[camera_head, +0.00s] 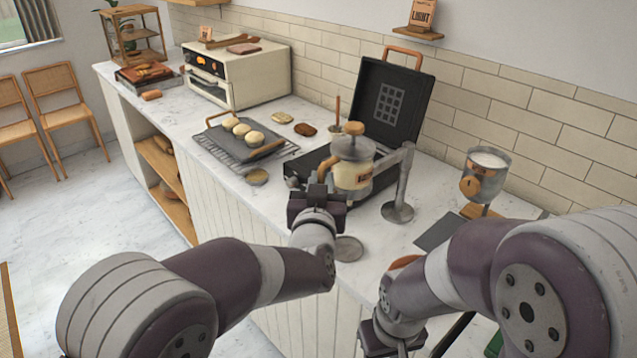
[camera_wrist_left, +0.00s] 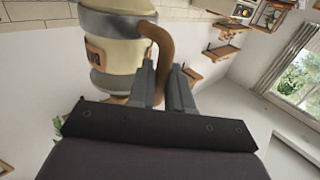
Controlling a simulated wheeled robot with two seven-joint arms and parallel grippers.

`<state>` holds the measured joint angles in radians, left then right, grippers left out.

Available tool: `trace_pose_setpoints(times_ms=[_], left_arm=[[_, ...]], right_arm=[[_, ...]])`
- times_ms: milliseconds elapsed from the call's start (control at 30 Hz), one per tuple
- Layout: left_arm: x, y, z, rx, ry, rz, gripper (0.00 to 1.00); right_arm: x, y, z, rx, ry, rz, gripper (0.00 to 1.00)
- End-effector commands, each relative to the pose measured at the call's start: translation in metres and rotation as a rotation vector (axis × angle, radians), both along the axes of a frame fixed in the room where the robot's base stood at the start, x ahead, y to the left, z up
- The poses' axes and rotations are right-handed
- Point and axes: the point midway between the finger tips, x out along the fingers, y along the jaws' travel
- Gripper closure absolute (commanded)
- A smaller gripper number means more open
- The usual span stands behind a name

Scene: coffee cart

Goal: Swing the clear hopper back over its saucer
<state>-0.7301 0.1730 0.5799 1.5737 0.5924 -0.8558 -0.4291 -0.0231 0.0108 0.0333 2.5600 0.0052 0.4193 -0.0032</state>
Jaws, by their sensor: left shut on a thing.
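The clear hopper (camera_head: 352,177) holds cream-coloured batter and has a wooden knob on its lid. It hangs from an arm on a grey post (camera_head: 401,185) and is over the open black waffle iron's lower half. A round grey saucer (camera_head: 349,249) lies near the counter's front edge, in front of the hopper. My left gripper (camera_head: 322,192) is shut on the hopper's brown handle; in the left wrist view the handle (camera_wrist_left: 163,50) runs between the fingers beside the hopper (camera_wrist_left: 112,55). My right gripper (camera_head: 390,343) is low at the bottom edge, its jaws unclear.
The waffle iron's raised lid (camera_head: 390,103) stands behind the hopper. A grey container of white contents (camera_head: 487,175) stands to the right. A rack with a tray of buns (camera_head: 245,148) and a toaster oven (camera_head: 240,75) are to the left. Some counter around the saucer is clear.

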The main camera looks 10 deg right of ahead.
Motion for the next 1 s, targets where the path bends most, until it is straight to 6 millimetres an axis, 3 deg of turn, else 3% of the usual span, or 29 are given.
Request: trace_pose_setpoints(times_ms=[100,133,167,667,767,1000], left_arm=[[0.0,-0.002,0.004,-0.003,-0.009,-0.005,1.0],[0.0,-0.002,0.004,-0.003,-0.009,-0.005,0.71],[0.0,-0.002,0.004,-0.002,-0.008,-0.005,0.66],[-0.004,0.0,0.001,-0.001,-0.002,-0.003,0.66],[-0.016,0.004,-0.001,-0.001,-0.002,-0.003,0.66],[-0.072,0.02,-0.001,-0.002,-0.004,-0.006,0.66]], right_arm=[[0.0,0.0,0.0,0.0,0.0,0.0,0.66],[0.0,0.0,0.0,0.0,0.0,0.0,0.66],[0.0,0.0,0.0,0.0,0.0,0.0,0.66],[0.0,0.0,-0.001,0.0,0.0,0.0,0.66],[0.0,0.0,-0.004,0.0,0.0,0.0,0.66],[0.0,0.0,-0.014,0.0,0.0,0.0,0.66]])
